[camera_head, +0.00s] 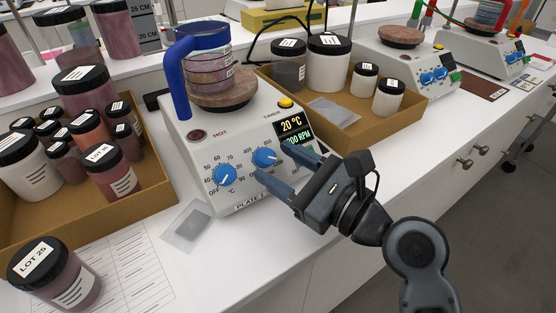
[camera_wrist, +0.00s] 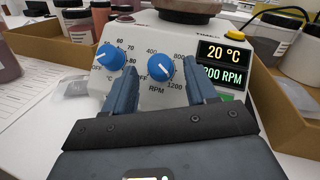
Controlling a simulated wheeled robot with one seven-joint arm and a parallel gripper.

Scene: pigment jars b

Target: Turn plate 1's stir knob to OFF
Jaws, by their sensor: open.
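Plate 1 (camera_head: 222,188) is a white hot plate with "PLATE 1" on its front edge. Its stir knob (camera_head: 265,158) is the right-hand blue knob, with an RPM scale; it also shows in the wrist view (camera_wrist: 160,68). The exact heading of its white mark is hard to read. The left blue knob (camera_head: 225,174) has a °C scale. The display (camera_head: 293,131) reads 20 °C and, partly covered, 200 RPM. My gripper (camera_head: 272,163) is open in front of the panel. In the wrist view its fingers (camera_wrist: 161,92) stand either side of the stir knob, with gaps visible.
A blue-handled beaker (camera_head: 200,62) stands on the plate's round top. A cardboard tray of jars (camera_head: 150,200) is at left, and another tray (camera_head: 350,141) is behind at right. A clear packet (camera_head: 188,226) lies before the plate. More hot plates (camera_head: 425,72) stand farther right.

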